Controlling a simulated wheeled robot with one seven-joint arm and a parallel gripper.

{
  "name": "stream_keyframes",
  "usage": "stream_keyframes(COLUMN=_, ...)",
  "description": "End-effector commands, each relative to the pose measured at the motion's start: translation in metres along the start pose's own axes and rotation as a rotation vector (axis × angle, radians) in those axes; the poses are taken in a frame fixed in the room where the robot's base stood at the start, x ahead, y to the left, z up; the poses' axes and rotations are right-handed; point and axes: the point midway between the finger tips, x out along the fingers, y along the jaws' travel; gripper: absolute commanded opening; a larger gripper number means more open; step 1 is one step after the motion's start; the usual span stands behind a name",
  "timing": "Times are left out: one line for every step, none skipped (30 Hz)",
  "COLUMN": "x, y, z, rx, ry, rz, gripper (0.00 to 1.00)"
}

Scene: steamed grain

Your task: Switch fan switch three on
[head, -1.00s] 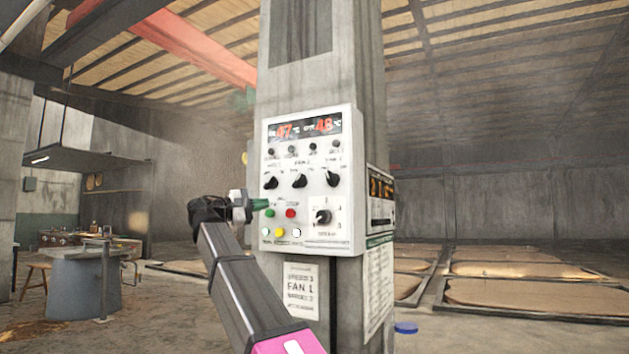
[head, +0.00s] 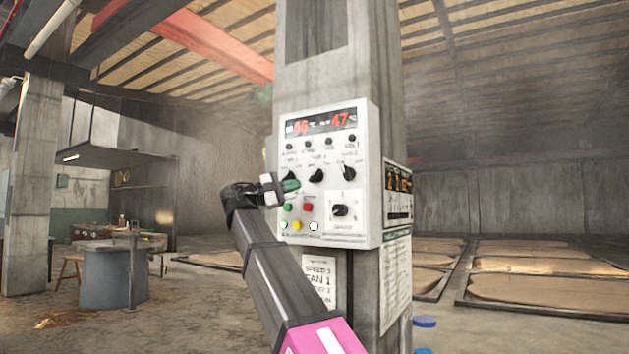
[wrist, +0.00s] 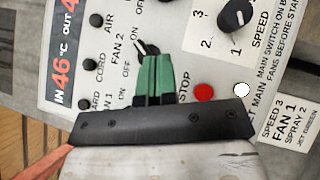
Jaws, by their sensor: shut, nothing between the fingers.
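The white control panel (head: 370,190) is fixed to a concrete pillar. Its row of three black fan switches shows in the head view: the left one (head: 290,176), the middle one (head: 317,175) and the right one (head: 348,173). The right one, in the third place, tilts up-left; the other two lean up-right. My gripper (head: 292,186) is shut and empty, its green fingers just below the left switch in the picture. In the wrist view the fingertips (wrist: 156,60) overlap the edge of the fan 2 switch (wrist: 145,46); contact cannot be told. The fan 1 switch is hidden there.
A speed knob (head: 340,210) sits at the panel's lower right. A red stop button (head: 308,207) and a green button (head: 288,208) are below the switches, with small lamps under them. A display (head: 320,123) tops the panel. Free space lies before the panel.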

Motion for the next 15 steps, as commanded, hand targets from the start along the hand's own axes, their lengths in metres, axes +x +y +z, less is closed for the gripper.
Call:
stream_keyframes(x=0.006, y=0.0, z=0.001, rx=0.0, ry=-0.002, rz=-0.001, gripper=0.0)
stream_keyframes(x=0.011, y=0.0, z=0.001, rx=0.0, ry=-0.002, rz=-0.001, gripper=0.0)
stream_keyframes(x=0.017, y=0.0, z=0.001, rx=0.0, ry=-0.002, rz=-0.001, gripper=0.0)
stream_keyframes(x=0.022, y=0.0, z=0.001, rx=0.001, ry=-0.002, rz=-0.001, gripper=0.0)
stream_keyframes(x=0.028, y=0.0, z=0.001, rx=0.0, ry=-0.002, rz=-0.001, gripper=0.0)
stream_keyframes(x=0.035, y=0.0, z=0.001, rx=0.001, ry=-0.002, rz=-0.002, gripper=0.0)
stream_keyframes(x=0.041, y=0.0, z=0.001, rx=0.001, ry=-0.002, rz=-0.002, gripper=0.0)
stream_keyframes(x=0.047, y=-0.001, z=0.001, rx=0.0, ry=-0.002, rz=-0.001, gripper=0.0)
stream_keyframes(x=0.054, y=0.0, z=0.001, rx=0.0, ry=-0.002, rz=-0.001, gripper=0.0)
stream_keyframes(x=0.06, y=0.0, z=0.001, rx=0.0, ry=-0.002, rz=-0.001, gripper=0.0)
stream_keyframes(x=0.065, y=-0.001, z=0.001, rx=0.0, ry=-0.002, rz=-0.001, gripper=0.0)
stream_keyframes(x=0.073, y=-0.001, z=0.001, rx=0.0, ry=-0.002, rz=-0.001, gripper=0.0)
stream_keyframes(x=0.079, y=0.0, z=0.0, rx=0.0, ry=-0.001, rz=-0.001, gripper=0.0)
stream_keyframes(x=0.084, y=0.0, z=0.0, rx=0.0, ry=-0.001, rz=-0.001, gripper=0.0)
stream_keyframes(x=0.091, y=0.0, z=0.001, rx=0.0, ry=-0.002, rz=-0.001, gripper=0.0)
